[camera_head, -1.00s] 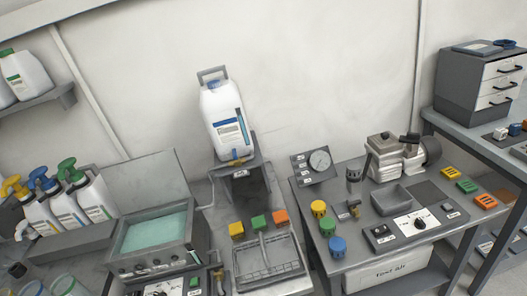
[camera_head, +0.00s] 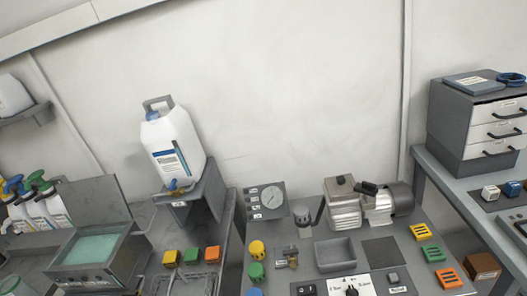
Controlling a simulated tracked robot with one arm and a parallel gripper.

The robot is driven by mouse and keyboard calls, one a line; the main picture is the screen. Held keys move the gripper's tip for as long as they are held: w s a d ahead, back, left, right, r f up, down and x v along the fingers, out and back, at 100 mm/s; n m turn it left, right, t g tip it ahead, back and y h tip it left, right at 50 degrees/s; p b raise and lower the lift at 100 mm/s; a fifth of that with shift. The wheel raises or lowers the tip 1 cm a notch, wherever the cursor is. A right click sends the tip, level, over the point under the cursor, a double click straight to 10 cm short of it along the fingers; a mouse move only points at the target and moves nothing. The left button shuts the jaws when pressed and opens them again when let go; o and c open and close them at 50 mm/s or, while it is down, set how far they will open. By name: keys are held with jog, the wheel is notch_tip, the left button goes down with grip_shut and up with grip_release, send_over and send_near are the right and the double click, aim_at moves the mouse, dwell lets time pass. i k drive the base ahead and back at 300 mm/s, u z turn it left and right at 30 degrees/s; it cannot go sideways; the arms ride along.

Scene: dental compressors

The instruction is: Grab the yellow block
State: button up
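A yellow round knob-like piece (camera_head: 257,248) stands between these groups. My gripper is not in view.
A white canister (camera_head: 172,145) stands on a raised grey stand. A pressure gauge (camera_head: 272,196), a metal motor unit (camera_head: 345,205) and a grey tray (camera_head: 335,254) crowd the right bench. A drawer cabinet (camera_head: 480,120) stands at far right. An open teal-filled bath (camera_head: 92,249) is at left.

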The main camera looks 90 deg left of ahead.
aim_at(171, 259)
jog(key=z, duration=0.05)
jog(key=i, duration=0.55)
jog(key=u, duration=3.35)
jog(key=k, duration=0.9)
jog(key=u, duration=0.15)
jog(key=i, duration=0.9)
jog(key=z, duration=0.05)
